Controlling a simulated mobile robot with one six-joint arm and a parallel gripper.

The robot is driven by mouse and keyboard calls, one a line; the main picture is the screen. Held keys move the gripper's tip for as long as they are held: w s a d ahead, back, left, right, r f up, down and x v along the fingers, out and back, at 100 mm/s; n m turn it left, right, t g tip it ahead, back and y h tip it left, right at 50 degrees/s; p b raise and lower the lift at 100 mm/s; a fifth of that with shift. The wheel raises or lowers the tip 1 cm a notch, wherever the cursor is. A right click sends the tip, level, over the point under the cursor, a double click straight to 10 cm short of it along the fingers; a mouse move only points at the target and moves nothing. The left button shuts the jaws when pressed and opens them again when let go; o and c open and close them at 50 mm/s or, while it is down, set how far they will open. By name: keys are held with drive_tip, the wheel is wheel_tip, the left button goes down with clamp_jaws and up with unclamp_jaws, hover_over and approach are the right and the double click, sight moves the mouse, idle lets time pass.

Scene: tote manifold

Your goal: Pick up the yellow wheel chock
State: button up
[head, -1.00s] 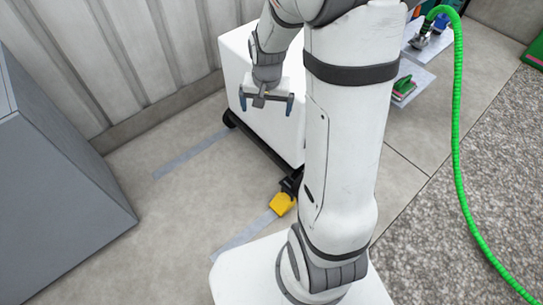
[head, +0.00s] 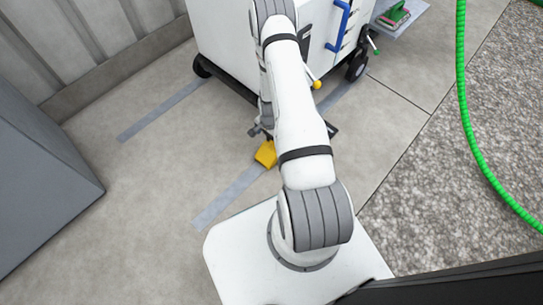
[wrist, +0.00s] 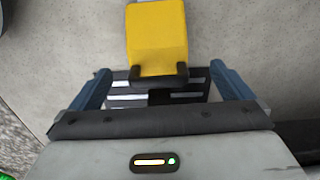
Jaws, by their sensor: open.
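The yellow wheel chock (head: 266,154) lies on the concrete floor in the head view, left of my arm and at the end of a grey floor strip. In the wrist view the chock (wrist: 157,40) is at the top middle, with a dark bracket-like part at its near end. My gripper (wrist: 160,80) is open, with one blue finger on each side below the chock's near end. No contact between fingers and chock shows. In the head view my gripper is mostly hidden behind my arm, close to the chock.
A white wheeled cart (head: 220,45) with blue handles stands just beyond the chock. A grey sloped box (head: 45,185) is at the left. A green hose (head: 463,110) runs over gravel at the right. The floor left of the chock is clear.

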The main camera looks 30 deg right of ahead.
sight(270, 148)
wheel_tip(270, 148, down, 8)
drive_tip(key=b, duration=0.4)
drive_tip(key=shift+d+f, duration=0.15)
drive_tip(key=shift+f, duration=0.1)
drive_tip(key=shift+r, duration=0.1)
drive_tip(key=shift+c, duration=0.6)
drive_tip(key=c, duration=1)
